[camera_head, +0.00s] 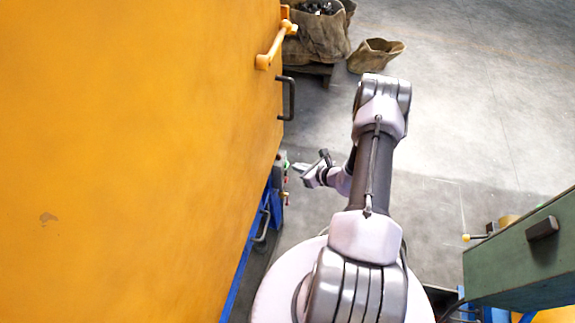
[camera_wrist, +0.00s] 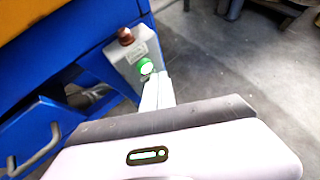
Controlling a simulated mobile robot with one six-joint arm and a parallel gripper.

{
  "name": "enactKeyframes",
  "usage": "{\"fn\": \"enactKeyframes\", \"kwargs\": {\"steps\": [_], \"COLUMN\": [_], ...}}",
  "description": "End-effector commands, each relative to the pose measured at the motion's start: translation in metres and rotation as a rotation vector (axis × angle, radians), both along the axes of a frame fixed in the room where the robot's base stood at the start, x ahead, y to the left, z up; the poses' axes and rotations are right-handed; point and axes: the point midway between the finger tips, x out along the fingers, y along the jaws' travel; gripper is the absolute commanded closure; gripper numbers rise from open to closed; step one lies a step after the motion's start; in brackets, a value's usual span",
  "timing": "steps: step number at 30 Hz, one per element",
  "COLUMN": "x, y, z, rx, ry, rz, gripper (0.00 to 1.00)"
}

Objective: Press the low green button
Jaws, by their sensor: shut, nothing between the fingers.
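The green button (camera_wrist: 146,67) sits low on a small grey control box (camera_wrist: 126,53), below a red-brown knob (camera_wrist: 125,37). In the head view the green button (camera_head: 287,165) shows small at the edge of the box, beside the orange machine. My gripper (camera_head: 297,167) is shut and empty, its tips pointing left at the button. In the wrist view my gripper's fingertips (camera_wrist: 157,80) are just beside and below the button. I cannot tell whether they touch it.
The large orange machine (camera_head: 130,150) fills the left, with a dark handle (camera_head: 287,98) and a yellow lever (camera_head: 276,46). A blue frame (camera_wrist: 90,65) carries the box. Sacks (camera_head: 325,35) stand at the back. A green machine (camera_head: 525,255) is at the right. Grey floor lies between.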

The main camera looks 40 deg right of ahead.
Motion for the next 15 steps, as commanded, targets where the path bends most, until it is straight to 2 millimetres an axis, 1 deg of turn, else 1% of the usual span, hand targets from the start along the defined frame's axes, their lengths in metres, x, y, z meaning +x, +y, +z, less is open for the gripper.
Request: {"fn": "enactKeyframes", "kwargs": {"steps": [8,15], "x": [-0.002,-0.019], "y": [-0.001,-0.017], "z": [0.0,0.0], "rx": [-0.001,0.0], "ry": [0.0,0.0], "rz": [-0.001,-0.003], "gripper": [1.0,1.0]}}
